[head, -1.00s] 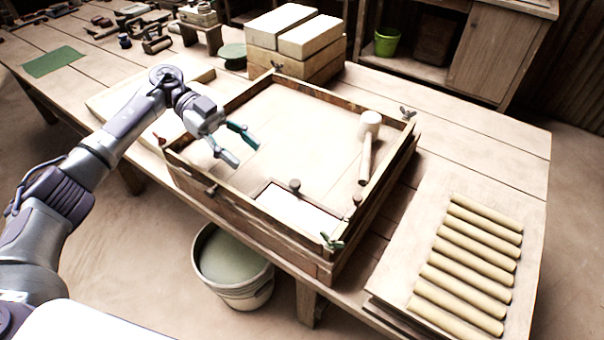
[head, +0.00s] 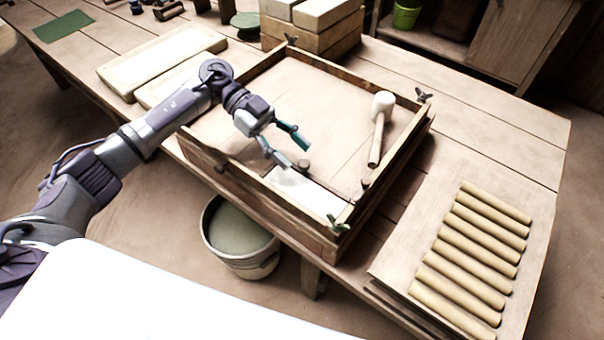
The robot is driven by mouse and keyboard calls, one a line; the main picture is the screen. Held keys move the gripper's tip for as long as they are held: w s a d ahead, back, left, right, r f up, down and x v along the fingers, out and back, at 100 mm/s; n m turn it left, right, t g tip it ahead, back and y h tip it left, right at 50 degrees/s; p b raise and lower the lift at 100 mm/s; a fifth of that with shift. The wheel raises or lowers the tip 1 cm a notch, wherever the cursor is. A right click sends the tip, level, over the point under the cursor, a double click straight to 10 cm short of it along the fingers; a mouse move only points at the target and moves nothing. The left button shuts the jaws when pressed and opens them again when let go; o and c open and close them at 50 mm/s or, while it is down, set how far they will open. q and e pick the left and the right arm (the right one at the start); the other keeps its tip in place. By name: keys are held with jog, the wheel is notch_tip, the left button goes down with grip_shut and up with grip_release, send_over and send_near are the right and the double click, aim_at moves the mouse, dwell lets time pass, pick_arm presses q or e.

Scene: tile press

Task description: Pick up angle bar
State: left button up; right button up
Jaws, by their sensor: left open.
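A thin dark strip (head: 327,186), which looks like the angle bar, borders a white panel (head: 312,196) in the front corner of the wooden press box (head: 248,188). A small round knob (head: 303,164) stands at the strip, and another knob (head: 364,183) is by the box's right wall. My left gripper (head: 297,151) is open and empty above the box floor, with its teal-tipped fingers close to the first knob. Contact between finger and knob cannot be told. The fingers cover part of the strip. My right gripper is not in view.
A mallet (head: 380,125) lies inside the box at the right. Wing nuts (head: 338,223) sit on the box's corners. A board with several clay rolls (head: 470,245) is at the right. Stacked blocks (head: 312,35) stand behind the box. A bucket (head: 240,240) is below the table.

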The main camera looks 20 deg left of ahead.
aim_at(301, 161)
pick_arm(q)
jog(key=x, duration=0.4)
jog(key=shift+s+p, duration=0.1)
jog(key=shift+p, duration=0.25)
grip_shut()
